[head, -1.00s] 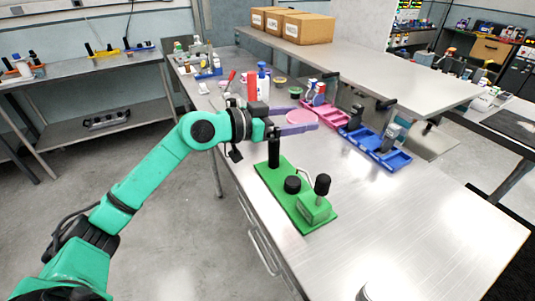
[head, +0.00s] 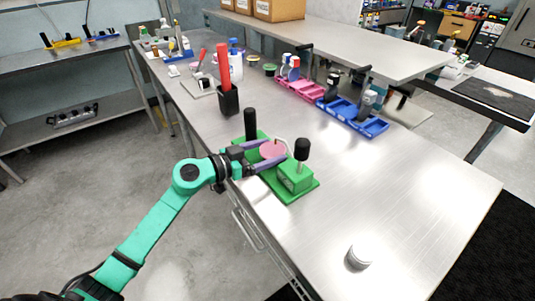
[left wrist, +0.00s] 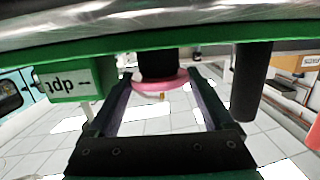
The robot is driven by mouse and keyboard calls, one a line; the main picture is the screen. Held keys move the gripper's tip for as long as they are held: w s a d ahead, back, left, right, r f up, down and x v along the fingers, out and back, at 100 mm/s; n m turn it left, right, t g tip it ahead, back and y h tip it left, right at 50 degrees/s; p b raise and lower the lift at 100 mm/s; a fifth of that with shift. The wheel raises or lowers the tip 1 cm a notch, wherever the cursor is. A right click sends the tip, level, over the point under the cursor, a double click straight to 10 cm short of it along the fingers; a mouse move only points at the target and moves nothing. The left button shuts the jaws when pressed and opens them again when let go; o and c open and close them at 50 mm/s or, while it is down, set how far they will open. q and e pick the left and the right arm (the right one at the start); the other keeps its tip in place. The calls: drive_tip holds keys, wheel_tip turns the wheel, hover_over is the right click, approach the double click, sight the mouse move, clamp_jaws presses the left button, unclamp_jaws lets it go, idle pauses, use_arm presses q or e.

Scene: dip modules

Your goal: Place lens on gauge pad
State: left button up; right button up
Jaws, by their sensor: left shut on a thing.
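The pink lens (head: 271,151) is a flat round disc between the two purple fingers of my left gripper (head: 263,155). The gripper is shut on its sides. The gauge has a green base (head: 289,194), a black post (head: 250,124) and a green block (head: 295,176) with a black knob. The lens is over the base, between post and block. In the left wrist view, which looks upside down, the lens (left wrist: 160,84) lies against the end of the black gauge pad (left wrist: 157,62); I cannot tell whether a thin gap remains. My right gripper is out of view.
A black holder (head: 228,101) with a red-handled tool stands behind the gauge. Pink (head: 296,87) and blue (head: 368,125) trays line the table's far side. A small round silvery piece (head: 357,257) lies near the front.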

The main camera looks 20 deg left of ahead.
use_arm(q)
drive_tip(key=o, duration=1.1)
drive_tip(key=shift+r, duration=0.1)
drive_tip(key=shift+s+a, duration=0.25)
drive_tip(key=shift+a, duration=0.05)
drive_tip(key=b+v, duration=0.1)
drive_tip(key=v, duration=1)
drive_tip(key=shift+s+r, duration=0.1)
drive_tip(key=shift+s, duration=0.1)
